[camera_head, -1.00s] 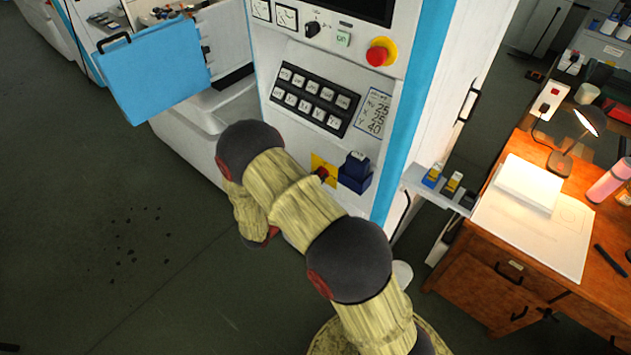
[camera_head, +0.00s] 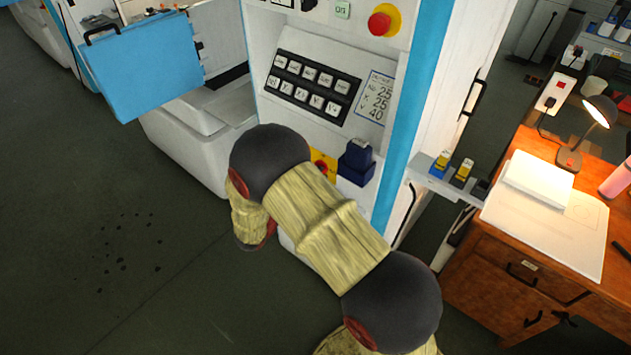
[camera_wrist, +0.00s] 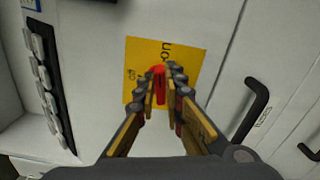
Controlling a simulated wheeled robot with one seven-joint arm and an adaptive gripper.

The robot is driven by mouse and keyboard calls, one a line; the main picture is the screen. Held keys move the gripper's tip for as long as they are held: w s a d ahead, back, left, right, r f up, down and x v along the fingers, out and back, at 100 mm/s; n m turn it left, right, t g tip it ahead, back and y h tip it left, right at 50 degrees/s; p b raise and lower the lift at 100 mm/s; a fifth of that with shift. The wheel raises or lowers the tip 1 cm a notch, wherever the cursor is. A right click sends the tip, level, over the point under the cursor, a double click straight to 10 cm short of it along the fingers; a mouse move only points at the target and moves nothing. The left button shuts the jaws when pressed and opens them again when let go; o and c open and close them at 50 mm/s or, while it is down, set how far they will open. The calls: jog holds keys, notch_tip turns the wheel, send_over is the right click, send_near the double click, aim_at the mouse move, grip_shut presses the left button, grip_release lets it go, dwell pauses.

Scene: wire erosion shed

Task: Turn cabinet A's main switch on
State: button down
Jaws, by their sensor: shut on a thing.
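The main switch is a red rotary handle (camera_wrist: 158,84) on a yellow plate (camera_wrist: 185,58) with black lettering, set in the white cabinet front. My gripper (camera_wrist: 160,92) is shut on the red handle, with a finger on each side of it in the wrist view. The handle lies roughly upright in that view. In the head view the yellow plate (camera_head: 331,163) and a bit of the red handle (camera_head: 321,168) show low on the machine front. My arm covers part of the plate there, and my gripper is hidden behind my arm.
A dark blue box (camera_head: 355,163) sits right of the plate. Above are a black keypad (camera_head: 312,85) and a red emergency button (camera_head: 380,23). A wooden desk (camera_head: 490,265) with a lamp stands at right. A blue panel (camera_head: 143,68) stands out at left.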

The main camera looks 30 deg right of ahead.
jog(key=shift+f+m+b, duration=0.25)
jog(key=shift+m+b, duration=0.85)
jog(key=c, duration=1.9)
grip_release()
jog(key=v, duration=1.2)
jog(key=shift+r, duration=0.1)
